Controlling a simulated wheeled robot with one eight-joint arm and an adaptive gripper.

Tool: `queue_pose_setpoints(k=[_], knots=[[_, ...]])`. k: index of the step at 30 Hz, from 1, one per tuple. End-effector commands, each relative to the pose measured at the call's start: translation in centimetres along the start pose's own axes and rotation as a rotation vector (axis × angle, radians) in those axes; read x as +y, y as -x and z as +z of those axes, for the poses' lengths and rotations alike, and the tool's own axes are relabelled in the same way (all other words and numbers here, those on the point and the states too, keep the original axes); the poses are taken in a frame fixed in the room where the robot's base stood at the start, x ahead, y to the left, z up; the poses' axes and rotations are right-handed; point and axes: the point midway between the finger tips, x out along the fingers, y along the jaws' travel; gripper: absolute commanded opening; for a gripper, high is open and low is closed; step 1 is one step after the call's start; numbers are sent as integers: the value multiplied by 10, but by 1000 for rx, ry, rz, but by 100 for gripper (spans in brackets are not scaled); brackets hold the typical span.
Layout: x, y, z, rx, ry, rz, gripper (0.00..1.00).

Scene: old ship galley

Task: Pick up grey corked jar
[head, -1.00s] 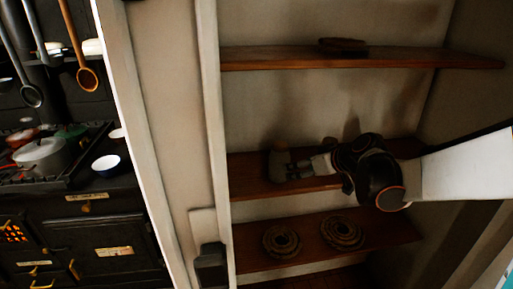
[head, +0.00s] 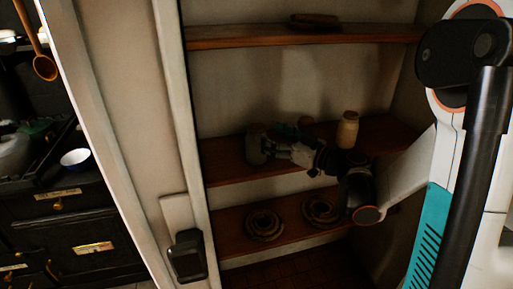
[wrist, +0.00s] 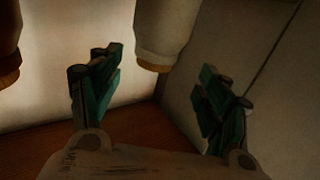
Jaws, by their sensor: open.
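The grey corked jar (head: 256,146) stands on the middle shelf at its left end, dim in the head view. My gripper (head: 275,147) is just to its right, level with it, and its fingers are open. In the wrist view a pale grey jar (wrist: 164,28) with a cork-coloured end (wrist: 153,67) comes down from the top edge, between and beyond the two teal fingertips of my gripper (wrist: 158,85). I see no grip on it, and its far part is out of the picture.
A tan jar (head: 347,130) stands to the right on the middle shelf (head: 225,172). A brown jar (wrist: 8,42) shows at the wrist view's left edge. Two coiled items, left (head: 264,225) and right (head: 321,211), lie on the lower shelf. An upright wall post (head: 172,110) stands left of the shelves.

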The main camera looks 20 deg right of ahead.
Motion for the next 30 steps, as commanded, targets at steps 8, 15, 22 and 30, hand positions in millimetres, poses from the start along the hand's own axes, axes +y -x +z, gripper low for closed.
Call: queue_pose_setpoints(k=[8,15,22,30], knots=[[0,-18,1,-1,0,-1,70],[5,-46,9,-1,-1,-3,70],[6,-68,7,-1,-1,1,70],[6,-67,6,-1,-1,1,48]])
